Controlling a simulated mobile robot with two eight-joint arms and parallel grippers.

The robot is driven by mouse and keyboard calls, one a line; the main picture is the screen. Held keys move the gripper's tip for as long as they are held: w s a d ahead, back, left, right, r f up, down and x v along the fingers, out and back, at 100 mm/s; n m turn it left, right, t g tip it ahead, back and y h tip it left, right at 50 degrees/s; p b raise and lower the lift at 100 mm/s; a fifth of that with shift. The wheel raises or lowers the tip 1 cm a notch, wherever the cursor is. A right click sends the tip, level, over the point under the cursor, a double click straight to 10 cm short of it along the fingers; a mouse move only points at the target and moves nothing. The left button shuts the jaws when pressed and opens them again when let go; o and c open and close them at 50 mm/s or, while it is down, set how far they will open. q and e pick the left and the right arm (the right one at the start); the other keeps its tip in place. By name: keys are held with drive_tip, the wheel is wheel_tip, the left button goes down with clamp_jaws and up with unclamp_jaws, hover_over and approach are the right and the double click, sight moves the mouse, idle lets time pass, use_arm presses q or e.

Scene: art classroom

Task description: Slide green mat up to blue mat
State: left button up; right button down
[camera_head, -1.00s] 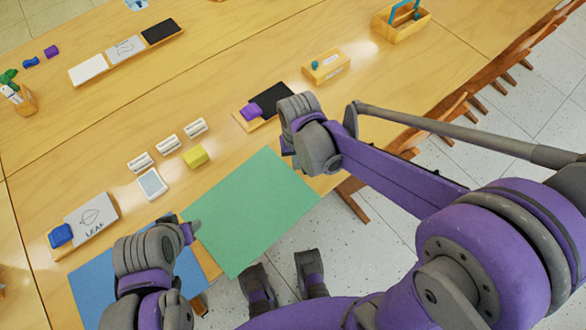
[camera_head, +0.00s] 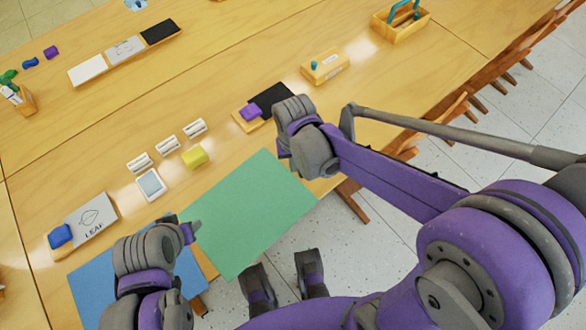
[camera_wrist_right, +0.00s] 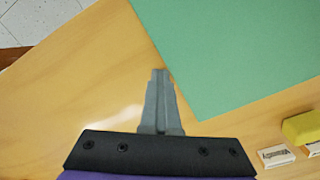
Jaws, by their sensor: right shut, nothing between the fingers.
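The green mat (camera_head: 250,220) lies flat on the wooden table, its lower corner reaching past the table's front edge. The blue mat (camera_head: 88,287) lies to its left, partly hidden by my left arm. A narrow strip of bare wood shows between the mats. My right gripper (camera_head: 284,153) is at the green mat's upper right side. In the right wrist view its shut, empty fingers (camera_wrist_right: 160,74) are right beside the edge of the green mat (camera_wrist_right: 235,50); contact is hard to tell. My left gripper (camera_head: 193,230) is by the green mat's left edge; its opening is unclear.
A wooden tray with a purple item (camera_head: 250,112) is close behind my right gripper.

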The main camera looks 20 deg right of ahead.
drive_tip(key=shift+s+a+f, duration=0.15)
drive_tip(key=shift+s+a, duration=0.3)
drive_tip(key=shift+a, duration=0.2)
use_arm(q)
drive_tip(key=shift+s+a, duration=0.15)
use_arm(e)
drive_tip(key=shift+w+d, duration=0.15)
drive_tip(key=shift+d, duration=0.2)
use_arm(q)
drive_tip(key=shift+r+p, duration=0.35)
use_arm(e)
drive_tip(key=shift+w+d+r, duration=0.1)
drive_tip(key=shift+w+r, duration=0.05)
drive_tip(key=shift+r, duration=0.35)
drive_tip(key=shift+w+r+p, duration=0.1)
drive_tip(key=shift+r+p, duration=2.3)
drive_tip(key=shift+r, duration=0.75)
use_arm(q)
drive_tip(key=r, duration=0.3)
drive_tip(key=w+r, duration=0.1)
drive_tip(key=r, duration=0.1)
use_arm(e)
drive_tip(key=shift+d, duration=0.1)
